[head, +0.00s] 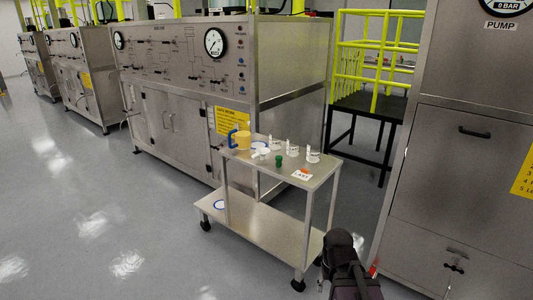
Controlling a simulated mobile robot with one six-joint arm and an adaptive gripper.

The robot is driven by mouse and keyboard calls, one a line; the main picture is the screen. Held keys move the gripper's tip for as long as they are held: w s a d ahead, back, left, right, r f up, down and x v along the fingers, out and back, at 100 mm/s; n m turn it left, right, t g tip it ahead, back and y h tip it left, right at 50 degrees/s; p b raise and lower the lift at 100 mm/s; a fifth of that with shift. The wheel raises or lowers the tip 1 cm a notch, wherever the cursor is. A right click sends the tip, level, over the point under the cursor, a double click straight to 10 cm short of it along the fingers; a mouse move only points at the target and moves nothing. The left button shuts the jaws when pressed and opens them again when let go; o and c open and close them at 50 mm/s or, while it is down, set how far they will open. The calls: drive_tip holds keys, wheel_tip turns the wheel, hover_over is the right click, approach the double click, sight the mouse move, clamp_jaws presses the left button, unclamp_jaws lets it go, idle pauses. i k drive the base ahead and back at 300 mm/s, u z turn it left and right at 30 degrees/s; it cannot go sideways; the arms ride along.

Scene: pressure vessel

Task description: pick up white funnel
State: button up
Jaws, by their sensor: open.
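The white funnel (261,153) appears to be the small white piece on the top shelf of the steel cart (305,190), just right of a yellow mug with a blue handle (241,140). It is small in the picture, so its exact shape and pose are hard to tell. My gripper (342,243) shows as a dark shape at the bottom, in front of the cart's right end. It is open and well apart from the funnel. Its fingers are hard to make out, and nothing shows held in it.
Several white cups (292,150) stand along the cart's back edge. A steel gauge cabinet (180,120) stands behind, a pump cabinet (455,190) at right. The floor at left is clear.

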sight(261, 152)
drive_tip(key=i, duration=0.9)
drive_tip(key=u, duration=0.05)
